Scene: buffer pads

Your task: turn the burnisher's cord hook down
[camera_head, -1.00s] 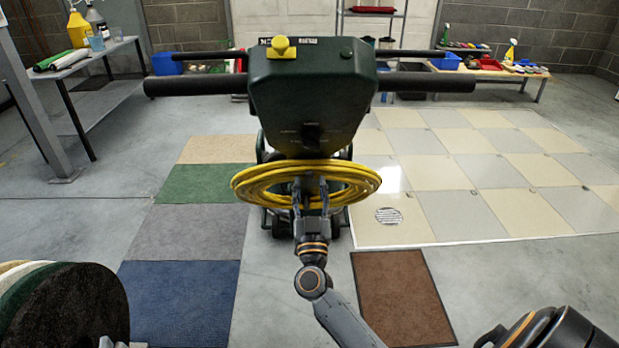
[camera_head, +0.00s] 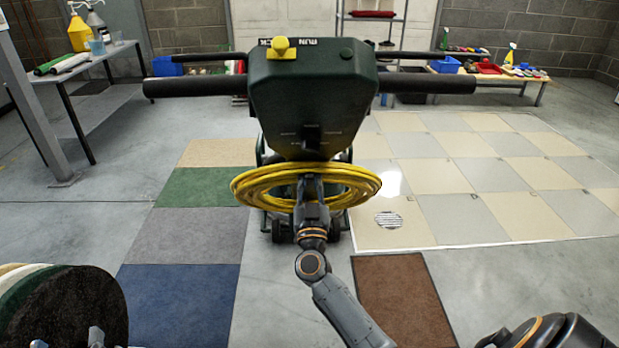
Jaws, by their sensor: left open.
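The dark green burnisher (camera_head: 305,95) stands upright in the middle, its handle bars spreading to both sides. A yellow coiled cord (camera_head: 252,189) hangs on its front. A small dark fitting (camera_head: 312,134) sticks out above the coil; I cannot tell if it is the cord hook. Any hook within the coil is hidden by my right gripper (camera_head: 310,182), which is at the coil's middle, its arm coming from the lower right. I cannot tell whether its fingers are shut on anything. My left gripper (camera_head: 110,338) shows only its fingertips at the lower left edge, apart and empty.
A stack of round pads (camera_head: 75,308) stands at the lower left, close by my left gripper. Carpet squares (camera_head: 185,235) lie left of the burnisher, pale tiles (camera_head: 460,175) right, and a brown mat (camera_head: 402,300) in front. A table (camera_head: 108,55) stands back left.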

